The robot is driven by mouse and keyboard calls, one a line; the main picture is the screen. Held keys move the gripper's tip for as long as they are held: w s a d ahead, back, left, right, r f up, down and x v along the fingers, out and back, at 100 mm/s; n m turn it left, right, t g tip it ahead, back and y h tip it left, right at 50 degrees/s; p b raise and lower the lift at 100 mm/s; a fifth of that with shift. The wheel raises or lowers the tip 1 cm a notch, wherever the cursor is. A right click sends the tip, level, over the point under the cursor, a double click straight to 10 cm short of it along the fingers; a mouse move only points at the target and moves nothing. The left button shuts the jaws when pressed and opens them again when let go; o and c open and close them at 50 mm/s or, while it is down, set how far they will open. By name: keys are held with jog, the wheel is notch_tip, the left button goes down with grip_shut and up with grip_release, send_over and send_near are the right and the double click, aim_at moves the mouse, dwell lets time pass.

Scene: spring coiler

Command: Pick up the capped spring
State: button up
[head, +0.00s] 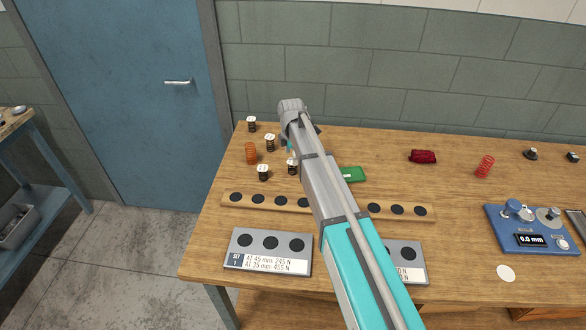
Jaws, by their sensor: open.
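Several small dark springs with white caps stand upright at the left of the wooden table: a capped spring at the back (251,124), another in front of it to the right (270,143), one nearer the front (263,172) and one beside my arm (292,166). I cannot tell which of them the task means. An orange spring (251,153) without a visible cap stands among them. My gripper (287,144) is open, just right of the capped springs and mostly hidden behind my arm. I see nothing held in it.
A long wooden strip (340,208) with dark round spots lies in front. Two grey plates (235,245) (418,262) with labels are nearer the edge. A green block (352,174), a red item (423,156), a red spring (485,166) and a blue gauge (500,238) are to the right.

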aim_at(292, 166)
jog(key=shift+s+d+f+b, duration=0.15)
jog(key=shift+f+b, duration=2.1)
jog(key=shift+f, duration=0.15)
jog(key=c, duration=1.1)
jog(key=shift+r, duration=0.15)
notch_tip(292, 166, up, 2)
jog(key=p, duration=0.2)
jog(key=shift+r+p, duration=0.25)
jog(key=shift+p, duration=0.15)
jog(key=s+d+r+p, duration=0.9)
jog(key=s+r+p, duration=0.1)
jog(key=shift+s+d+r, duration=0.15)
jog(key=shift+s+d, duration=0.05)
